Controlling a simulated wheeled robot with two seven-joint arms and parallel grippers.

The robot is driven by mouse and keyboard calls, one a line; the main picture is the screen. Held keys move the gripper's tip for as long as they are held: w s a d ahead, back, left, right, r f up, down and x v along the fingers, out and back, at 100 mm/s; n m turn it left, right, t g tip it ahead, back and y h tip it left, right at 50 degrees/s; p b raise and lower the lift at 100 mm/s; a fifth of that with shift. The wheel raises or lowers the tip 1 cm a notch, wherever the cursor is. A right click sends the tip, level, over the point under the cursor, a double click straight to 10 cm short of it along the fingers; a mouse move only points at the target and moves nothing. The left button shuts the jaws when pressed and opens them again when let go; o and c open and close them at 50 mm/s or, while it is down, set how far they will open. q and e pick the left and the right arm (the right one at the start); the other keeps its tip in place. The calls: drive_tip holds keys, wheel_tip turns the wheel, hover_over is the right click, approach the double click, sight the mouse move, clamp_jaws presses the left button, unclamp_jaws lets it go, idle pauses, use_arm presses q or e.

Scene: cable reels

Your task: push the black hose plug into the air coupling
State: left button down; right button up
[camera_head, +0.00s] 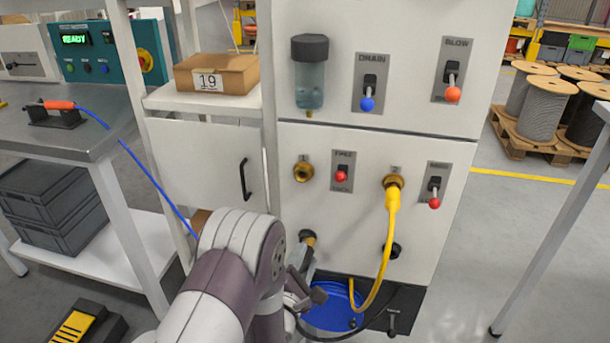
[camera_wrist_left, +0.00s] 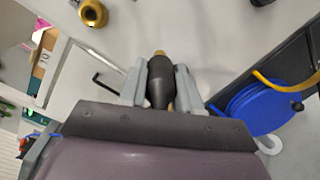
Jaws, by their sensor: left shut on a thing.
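The black hose plug (camera_wrist_left: 160,88) has a brass-coloured tip and sits between the two grey fingers of my left gripper (camera_wrist_left: 161,92), which is shut on it. In the head view the black plug (camera_head: 309,241) shows just beyond my left gripper (camera_head: 304,262), in front of the lower cabinet panel. An empty brass coupling (camera_head: 303,168) is on that panel, above the plug and apart from it. A brass coupling also shows in the wrist view (camera_wrist_left: 93,13), at the top left. Another brass coupling (camera_head: 393,181) has a yellow hose (camera_head: 388,235) on it. My right gripper is out of view.
A red lever (camera_head: 341,176) sits beside the empty coupling, and another (camera_head: 434,202) beside the yellow hose. A blue reel (camera_head: 335,310) lies low by the cabinet. A side shelf holds a cardboard box (camera_head: 218,72).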

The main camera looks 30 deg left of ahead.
use_arm(q)
wheel_tip(320, 180, up, 12)
drive_tip(key=s+a+y+p, duration=0.1)
drive_tip(key=s+a+p, duration=0.15)
drive_tip(key=p, duration=0.25)
drive_tip(key=w+a+n, duration=0.1)
drive_tip(key=w+a, duration=0.1)
drive_tip(key=w, duration=0.5)
drive_tip(key=shift+w+a+b, duration=0.2)
drive_tip(key=shift+w+b, duration=0.05)
drive_tip(key=shift+b, duration=0.15)
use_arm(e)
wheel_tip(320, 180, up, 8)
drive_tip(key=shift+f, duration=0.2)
use_arm(q)
drive_tip(key=shift+f, duration=0.1)
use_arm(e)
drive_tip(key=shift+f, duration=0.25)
use_arm(q)
drive_tip(key=shift+w+a+b, duration=0.2)
drive_tip(key=shift+w+b, duration=0.15)
drive_tip(key=shift+w, duration=0.45)
drive_tip(key=shift+w+a+b, duration=0.15)
drive_tip(key=shift+w+b, duration=0.15)
drive_tip(key=shift+w, duration=0.5)
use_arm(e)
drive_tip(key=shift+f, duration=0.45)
use_arm(q)
drive_tip(key=c, duration=0.7)
unclamp_jaws()
